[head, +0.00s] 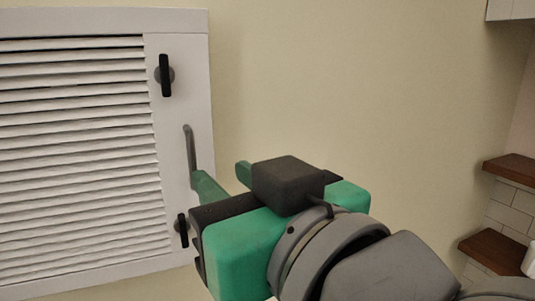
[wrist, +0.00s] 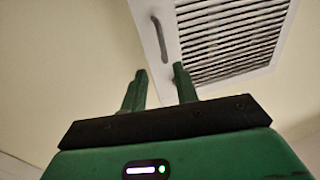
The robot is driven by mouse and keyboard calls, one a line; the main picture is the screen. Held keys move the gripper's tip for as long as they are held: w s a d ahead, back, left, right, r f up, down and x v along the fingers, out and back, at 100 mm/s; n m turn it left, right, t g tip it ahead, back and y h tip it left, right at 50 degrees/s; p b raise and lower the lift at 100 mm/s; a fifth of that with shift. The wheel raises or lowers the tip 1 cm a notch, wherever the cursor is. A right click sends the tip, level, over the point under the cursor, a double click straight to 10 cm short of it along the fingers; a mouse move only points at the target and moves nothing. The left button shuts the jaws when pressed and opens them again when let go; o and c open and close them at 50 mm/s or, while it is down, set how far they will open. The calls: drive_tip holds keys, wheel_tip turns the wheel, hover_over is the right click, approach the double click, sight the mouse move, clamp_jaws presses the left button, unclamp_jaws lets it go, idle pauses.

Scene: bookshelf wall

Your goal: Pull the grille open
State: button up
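The white louvred grille (head: 75,150) is on the wall at the left of the head view and looks closed, flush in its frame. Its grey bar handle (head: 190,148) runs upright on the right border. My gripper (head: 221,173) has green fingers, which are apart and empty. In the head view the left finger overlaps the handle's lower end. In the wrist view the grille (wrist: 225,40) is ahead, and the handle (wrist: 160,40) lies just beyond the gap between my fingertips (wrist: 159,70). I cannot tell whether a finger touches it.
Two black latches sit on the grille's right border, an upper one (head: 165,76) and a lower one (head: 182,230) close to my gripper. The cream wall (head: 350,80) right of the grille is bare. Brown shelves (head: 510,167) stand at the far right.

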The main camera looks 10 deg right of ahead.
sight(193, 157)
drive_tip(key=x, duration=0.2)
drive_tip(key=p+x, duration=0.1)
drive_tip(key=x, duration=0.1)
drive_tip(key=p+x, duration=0.1)
drive_tip(key=x, duration=0.2)
drive_tip(key=shift+a, duration=0.35)
drive_tip(key=shift+w+a+f, duration=0.1)
drive_tip(key=shift+w, duration=0.25)
clamp_jaws()
